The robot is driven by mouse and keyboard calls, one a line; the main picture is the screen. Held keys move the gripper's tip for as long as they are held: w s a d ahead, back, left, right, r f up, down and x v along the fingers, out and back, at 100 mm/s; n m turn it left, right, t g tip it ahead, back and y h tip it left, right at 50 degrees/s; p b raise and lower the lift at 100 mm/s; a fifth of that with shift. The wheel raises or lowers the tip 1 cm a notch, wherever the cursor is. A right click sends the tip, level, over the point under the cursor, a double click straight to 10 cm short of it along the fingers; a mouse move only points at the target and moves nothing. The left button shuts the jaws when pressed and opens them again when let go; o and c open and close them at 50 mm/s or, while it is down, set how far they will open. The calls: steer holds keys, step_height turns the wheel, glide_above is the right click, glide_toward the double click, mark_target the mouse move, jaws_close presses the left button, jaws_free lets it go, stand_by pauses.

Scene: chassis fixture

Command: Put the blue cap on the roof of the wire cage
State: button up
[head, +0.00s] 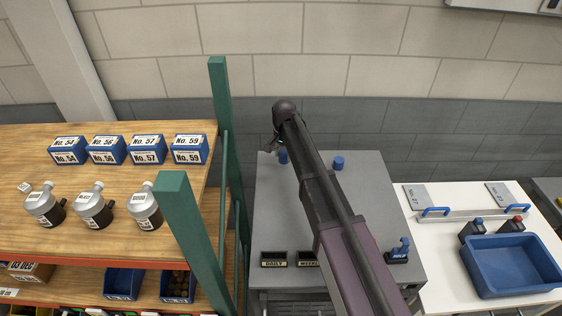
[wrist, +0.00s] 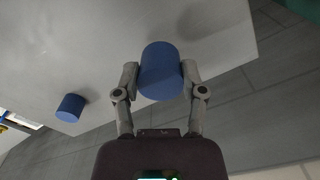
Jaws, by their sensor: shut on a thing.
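My gripper (wrist: 160,82) is shut on a blue cap (wrist: 161,66), a plain blue cylinder, with one finger on each side. In the head view the held cap (head: 283,157) shows partly behind my arm, over the back left of a grey table (head: 385,195). A shadow on the grey top suggests it is held above the surface. A second blue cylinder (head: 338,163) stands apart near the table's back edge; it also shows in the wrist view (wrist: 70,107). I cannot make out a wire cage in either view.
A green post (head: 219,110) and wooden shelf (head: 110,180) with blue boxes and bottles are on the left. Small black labelled bins (head: 274,259) sit at the table's front. A white table (head: 440,255) with a blue tray (head: 510,290) is on the right.

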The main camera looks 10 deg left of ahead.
mark_target(280, 168)
steer(key=shift+a, duration=0.25)
steer(key=shift+a+f+b, duration=0.45)
steer(key=shift+f+b, duration=1.4)
steer(key=shift+f, duration=0.15)
steer(key=o, duration=0.7)
steer(key=shift+o, duration=0.2)
